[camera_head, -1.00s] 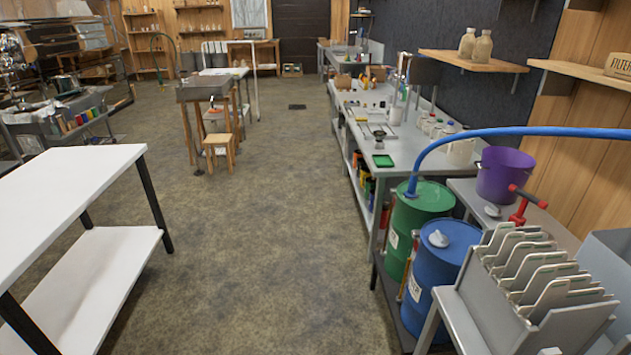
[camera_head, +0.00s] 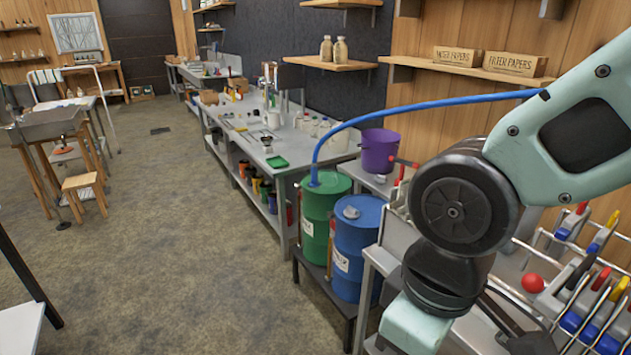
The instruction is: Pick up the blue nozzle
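I cannot pick out a separate blue nozzle for certain. A blue hose (camera_head: 420,106) arches from the top of a green drum (camera_head: 325,212) to the right, behind my arm. Its blue lower end (camera_head: 314,172) stands upright at the drum's lid. A blue drum (camera_head: 355,240) with a grey cap stands beside the green one. My arm fills the right side of the picture and bends down past the bottom edge. My gripper is out of the picture, so its state does not show.
A long grey workbench (camera_head: 281,175) with bottles and a green tray runs along the wall. A purple bucket (camera_head: 379,150) stands behind the drums. A rack of colour-handled tools (camera_head: 597,305) and a red ball (camera_head: 533,283) are at right. Floor (camera_head: 170,230) is open at left.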

